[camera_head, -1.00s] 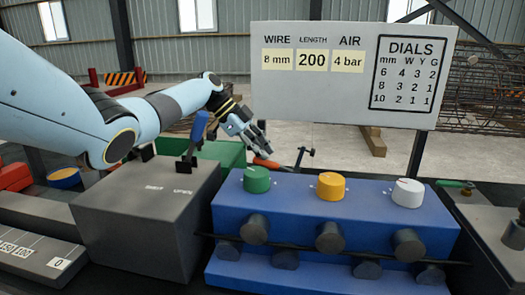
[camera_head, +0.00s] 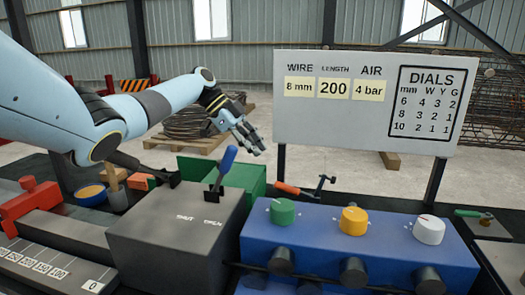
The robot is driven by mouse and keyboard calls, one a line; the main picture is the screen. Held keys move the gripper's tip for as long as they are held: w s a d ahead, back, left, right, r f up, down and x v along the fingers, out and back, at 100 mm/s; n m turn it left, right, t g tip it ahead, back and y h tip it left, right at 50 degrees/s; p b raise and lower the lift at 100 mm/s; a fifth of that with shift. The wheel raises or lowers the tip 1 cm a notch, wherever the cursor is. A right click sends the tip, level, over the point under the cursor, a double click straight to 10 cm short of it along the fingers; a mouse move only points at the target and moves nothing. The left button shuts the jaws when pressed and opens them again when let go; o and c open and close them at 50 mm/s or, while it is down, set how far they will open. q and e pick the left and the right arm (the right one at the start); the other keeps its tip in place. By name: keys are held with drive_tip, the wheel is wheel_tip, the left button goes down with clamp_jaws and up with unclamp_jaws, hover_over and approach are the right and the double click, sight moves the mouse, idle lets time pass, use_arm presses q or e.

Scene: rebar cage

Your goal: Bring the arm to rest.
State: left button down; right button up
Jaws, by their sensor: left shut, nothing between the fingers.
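My left gripper (camera_head: 250,139) hangs in the air above the green box (camera_head: 240,176), left of the sign board. It is shut and empty, with its fingers pointing down and to the right. It touches nothing that I can see. My left arm reaches in from the left edge, over the bench. My right gripper is not in view.
A grey box with a blue-handled lever (camera_head: 223,169) stands below the gripper. A blue roller unit (camera_head: 330,236) carries green, yellow and white dials. The sign board (camera_head: 365,100) stands behind it. A red clamp (camera_head: 31,202) and ruler (camera_head: 52,265) lie left.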

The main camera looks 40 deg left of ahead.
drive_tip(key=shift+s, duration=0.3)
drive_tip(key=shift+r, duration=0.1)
